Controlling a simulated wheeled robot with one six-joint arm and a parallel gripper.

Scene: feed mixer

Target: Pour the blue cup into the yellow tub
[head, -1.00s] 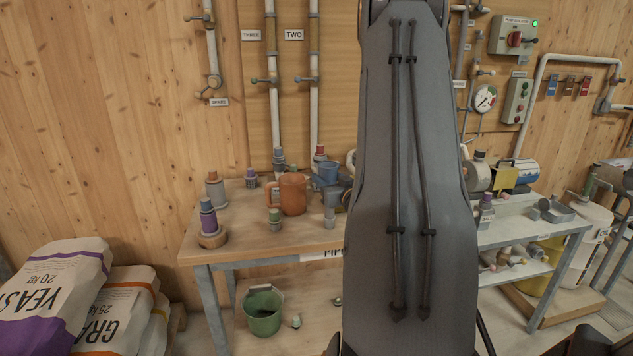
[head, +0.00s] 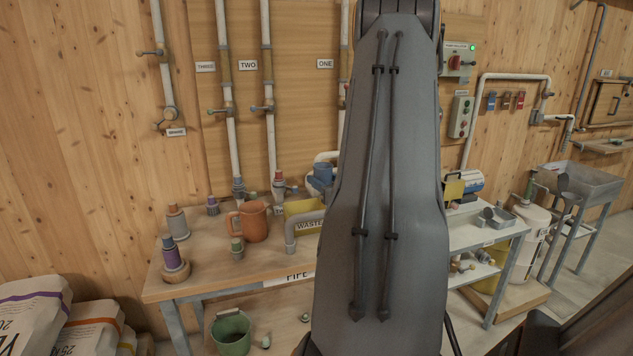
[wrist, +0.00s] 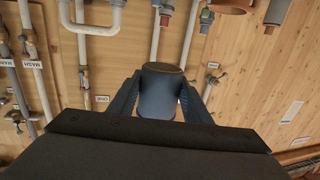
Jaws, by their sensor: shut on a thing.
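The blue cup (wrist: 158,98) is between the two fingers of my gripper (wrist: 162,92) in the wrist view, and the gripper is shut on it. In the head view the cup (head: 320,176) shows just left of my arm, partly hidden, above the bench; its exact tilt is hard to tell. The yellow tub (head: 303,207) stands on the bench just below the cup in the picture. A WASTE label shows at its front, and my arm covers its right part. The gripper fingers are hidden behind my arm in the head view.
An orange jug (head: 252,221) stands left of the tub. Several capped fittings stand on the bench's left side. Wall pipes (head: 228,110) rise behind. A green bucket (head: 231,332) is below.

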